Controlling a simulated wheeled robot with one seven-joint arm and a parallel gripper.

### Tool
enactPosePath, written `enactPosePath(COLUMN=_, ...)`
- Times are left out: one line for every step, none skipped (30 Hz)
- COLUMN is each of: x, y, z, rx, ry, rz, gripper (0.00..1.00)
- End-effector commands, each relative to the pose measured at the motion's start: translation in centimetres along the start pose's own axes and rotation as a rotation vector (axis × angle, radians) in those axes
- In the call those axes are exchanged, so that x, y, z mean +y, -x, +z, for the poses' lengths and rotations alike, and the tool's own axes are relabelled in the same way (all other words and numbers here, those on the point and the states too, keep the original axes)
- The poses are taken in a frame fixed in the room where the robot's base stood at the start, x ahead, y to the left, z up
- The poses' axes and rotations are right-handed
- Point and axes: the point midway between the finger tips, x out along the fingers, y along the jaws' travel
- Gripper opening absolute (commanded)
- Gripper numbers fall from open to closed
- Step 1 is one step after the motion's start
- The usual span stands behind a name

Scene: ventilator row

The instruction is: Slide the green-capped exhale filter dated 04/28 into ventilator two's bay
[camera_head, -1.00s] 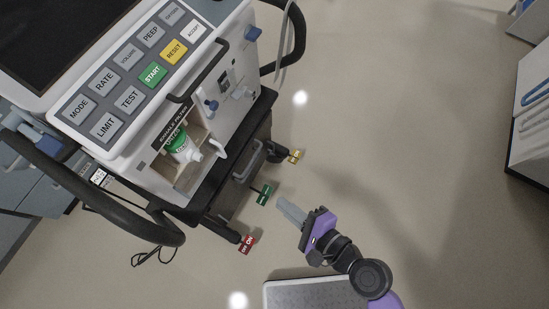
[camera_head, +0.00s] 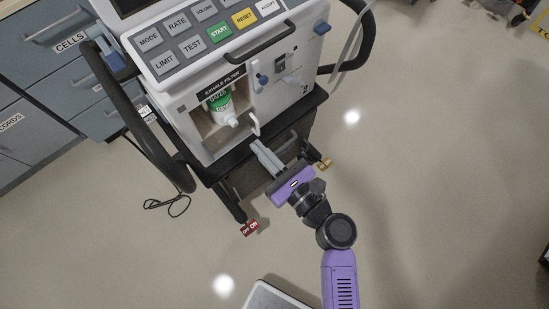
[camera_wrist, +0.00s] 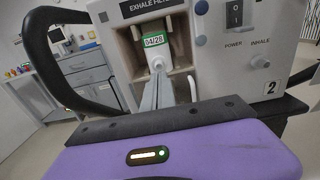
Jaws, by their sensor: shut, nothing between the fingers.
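The green-capped filter (camera_head: 221,105) with a white body stands in the open exhale filter bay (camera_head: 194,124) of the ventilator (camera_head: 173,89). In the wrist view the filter's label (camera_wrist: 157,41) reads 04/28, and the ventilator carries the number 2 (camera_wrist: 271,87). My gripper (camera_head: 258,146) is shut and empty. Its fingertips point at the bay from just in front of and below it. In the wrist view the fingers reach up toward the filter's white port (camera_wrist: 157,65) and partly overlap the bay; whether they touch the filter I cannot tell.
A white handle (camera_head: 254,124) sits at the bay's right edge. Red (camera_head: 249,228) and yellow (camera_head: 322,164) tags mark the cart's feet.

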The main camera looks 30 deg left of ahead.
Motion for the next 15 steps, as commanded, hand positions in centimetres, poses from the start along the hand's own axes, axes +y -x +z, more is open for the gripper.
enactPosePath(x=0.0, y=-1.2, z=0.1, rx=-0.001, ry=0.001, rz=0.003, gripper=0.0)
enactPosePath(x=0.0, y=-1.7, z=0.1, rx=-0.001, ry=0.001, rz=0.003, gripper=0.0)
enactPosePath(x=0.0, y=-2.4, z=0.1, rx=-0.001, ry=0.001, rz=0.002, gripper=0.0)
enactPosePath(x=0.1, y=-3.0, z=0.1, rx=-0.001, ry=0.002, rz=0.003, gripper=0.0)
enactPosePath(x=0.1, y=-3.4, z=0.0, rx=-0.001, ry=0.002, rz=0.003, gripper=0.0)
enactPosePath(x=0.0, y=-4.0, z=0.0, rx=-0.001, ry=0.002, rz=0.001, gripper=0.0)
enactPosePath(x=0.0, y=-4.4, z=0.0, rx=0.0, ry=0.002, rz=0.001, gripper=0.0)
enactPosePath(x=0.1, y=-4.8, z=0.0, rx=0.0, ry=0.002, rz=0.002, gripper=0.0)
enactPosePath(x=0.1, y=-5.2, z=0.0, rx=0.0, ry=0.002, rz=0.002, gripper=0.0)
enactPosePath(x=0.0, y=-5.5, z=0.0, rx=0.0, ry=0.002, rz=0.001, gripper=0.0)
enactPosePath(x=0.0, y=-5.7, z=0.0, rx=0.0, ry=0.002, rz=0.0, gripper=0.0)
enactPosePath(x=0.0, y=-6.0, z=0.0, rx=0.0, ry=0.002, rz=0.0, gripper=0.0)
enactPosePath(x=0.0, y=-6.1, z=0.0, rx=0.001, ry=0.002, rz=0.0, gripper=0.0)
enactPosePath(x=0.0, y=-6.2, z=0.0, rx=0.001, ry=0.002, rz=0.0, gripper=0.0)
enactPosePath(x=0.0, y=-6.4, z=0.0, rx=0.001, ry=0.002, rz=0.0, gripper=0.0)
